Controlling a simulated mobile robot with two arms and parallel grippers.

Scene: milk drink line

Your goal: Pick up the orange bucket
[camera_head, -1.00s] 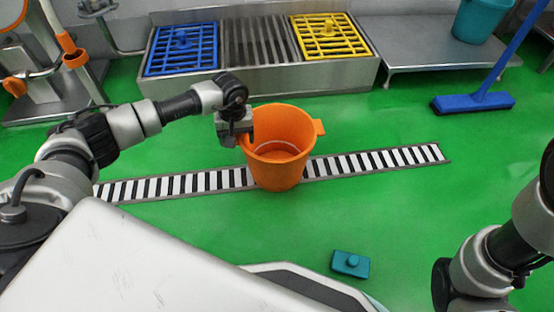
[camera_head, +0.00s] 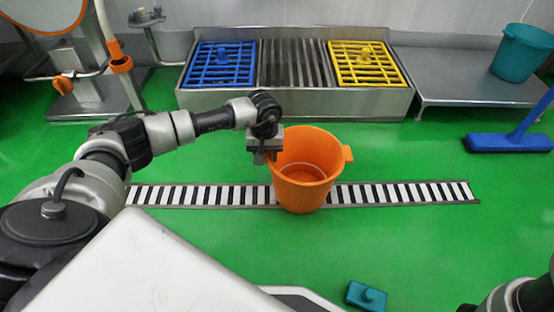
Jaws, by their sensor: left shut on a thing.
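The orange bucket (camera_head: 304,190) stands upright in the middle of the view, over the striped floor drain; I cannot tell whether it touches the floor. It looks empty, with a lug on the right of its rim. My left gripper (camera_head: 268,157) is shut on the left side of the bucket's rim, and its fingertips are partly hidden. Part of my right arm shows at the bottom right corner, but its gripper is out of view.
The striped floor drain (camera_head: 420,193) crosses the green floor. Behind stands a metal basin with a blue grate (camera_head: 220,65) and a yellow grate (camera_head: 366,65). A teal bucket (camera_head: 520,52) is on the metal bench. A blue broom (camera_head: 508,142) lies right; a teal block (camera_head: 366,296) lies in front.

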